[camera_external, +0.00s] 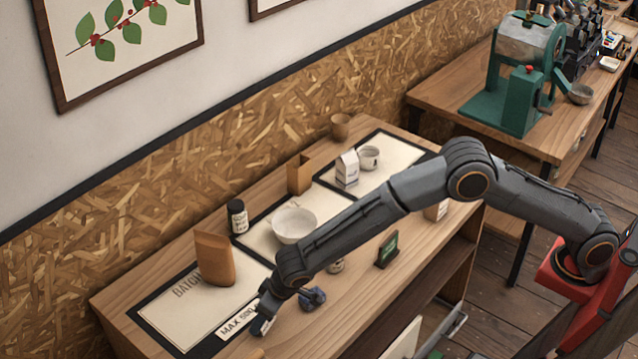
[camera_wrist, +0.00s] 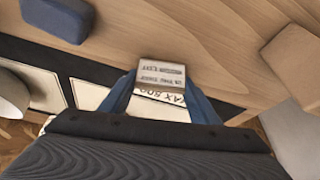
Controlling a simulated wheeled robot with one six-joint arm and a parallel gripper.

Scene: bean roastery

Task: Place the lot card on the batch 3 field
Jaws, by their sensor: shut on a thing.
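The lot card (camera_wrist: 162,72) is a small pale card with dark printed lines, upside down in the wrist view. My gripper (camera_wrist: 160,92) has its two blue fingers closed on the card's sides. In the external view my gripper (camera_external: 262,324) is low at the near edge of the leftmost field, beside a white "MAX 500" strip (camera_external: 236,318); the card is hard to make out there. That cream field (camera_external: 165,312) with a black border reads "BATCH"; its number is hidden or unreadable. Two similar fields, the middle one (camera_external: 258,238) and the far one (camera_external: 398,156), lie further right.
A brown pouch (camera_external: 214,260) stands on the leftmost field, a white bowl (camera_external: 294,224) on the middle one, a carton (camera_external: 347,169) and mug (camera_external: 369,157) on the far one. A blue object (camera_external: 312,297) and dark sign (camera_external: 388,249) stand near my arm.

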